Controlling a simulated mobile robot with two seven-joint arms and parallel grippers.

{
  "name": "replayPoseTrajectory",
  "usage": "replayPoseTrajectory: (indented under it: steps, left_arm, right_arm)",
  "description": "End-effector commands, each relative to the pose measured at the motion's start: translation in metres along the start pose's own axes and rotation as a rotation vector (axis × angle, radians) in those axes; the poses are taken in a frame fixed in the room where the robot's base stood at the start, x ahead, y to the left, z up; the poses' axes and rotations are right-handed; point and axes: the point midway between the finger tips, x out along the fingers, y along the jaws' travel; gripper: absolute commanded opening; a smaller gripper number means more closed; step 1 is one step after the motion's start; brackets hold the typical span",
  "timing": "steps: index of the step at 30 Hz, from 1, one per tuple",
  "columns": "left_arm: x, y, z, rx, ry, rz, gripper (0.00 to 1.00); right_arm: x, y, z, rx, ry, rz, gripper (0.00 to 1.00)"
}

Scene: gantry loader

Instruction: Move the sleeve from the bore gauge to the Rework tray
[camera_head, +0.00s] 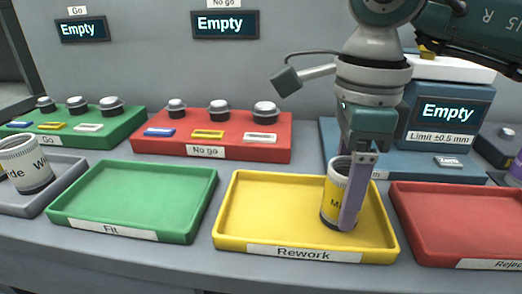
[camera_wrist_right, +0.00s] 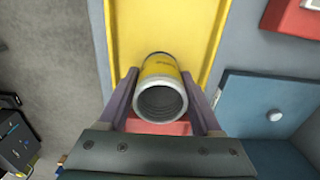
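The sleeve (camera_head: 331,207), pale and dark-rimmed with a yellow label band, stands upright in the right part of the yellow Rework tray (camera_head: 262,247). My right gripper (camera_head: 347,205) reaches down from above, with one purple finger in front of the sleeve. In the wrist view the sleeve (camera_wrist_right: 160,68) lies between both fingers of the right gripper (camera_wrist_right: 159,80), which look closed on its sides. Its open bore faces the camera. The sleeve's base looks at the tray floor; exact contact is hard to tell. The bore gauge (camera_head: 445,112) at the right shows "Empty". My left gripper is not in view.
The empty green Fit tray (camera_head: 135,200) is left of the Rework tray, the red Reject tray (camera_head: 460,225) right. Behind stand the red No go block (camera_head: 220,133) and a green block (camera_head: 90,132) with knobs. Another sleeve (camera_head: 25,165) stands in a grey tray at far left.

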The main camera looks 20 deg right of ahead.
Motion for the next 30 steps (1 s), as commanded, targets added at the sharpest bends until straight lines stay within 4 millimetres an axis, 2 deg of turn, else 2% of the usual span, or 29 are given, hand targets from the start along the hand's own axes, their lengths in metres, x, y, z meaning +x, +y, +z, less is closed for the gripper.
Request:
replayPoseTrajectory:
  steps: [1, 6, 13, 17, 30]
  left_arm:
    - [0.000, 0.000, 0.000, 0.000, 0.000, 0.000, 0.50]
    - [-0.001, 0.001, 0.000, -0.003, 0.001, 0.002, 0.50]
    - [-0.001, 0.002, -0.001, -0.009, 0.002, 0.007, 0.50]
    - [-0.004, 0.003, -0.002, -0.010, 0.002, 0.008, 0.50]
    - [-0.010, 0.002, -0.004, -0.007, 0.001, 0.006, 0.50]
  right_arm:
    - [-0.001, 0.000, 0.000, 0.000, 0.000, 0.000, 0.73]
    - [-0.001, 0.000, 0.000, 0.000, 0.000, 0.000, 0.91]
    - [-0.002, 0.000, 0.000, 0.001, 0.000, 0.000, 0.91]
    - [-0.011, -0.001, 0.001, 0.000, -0.003, -0.003, 0.91]
    - [-0.103, -0.001, 0.000, 0.000, -0.002, -0.004, 0.91]
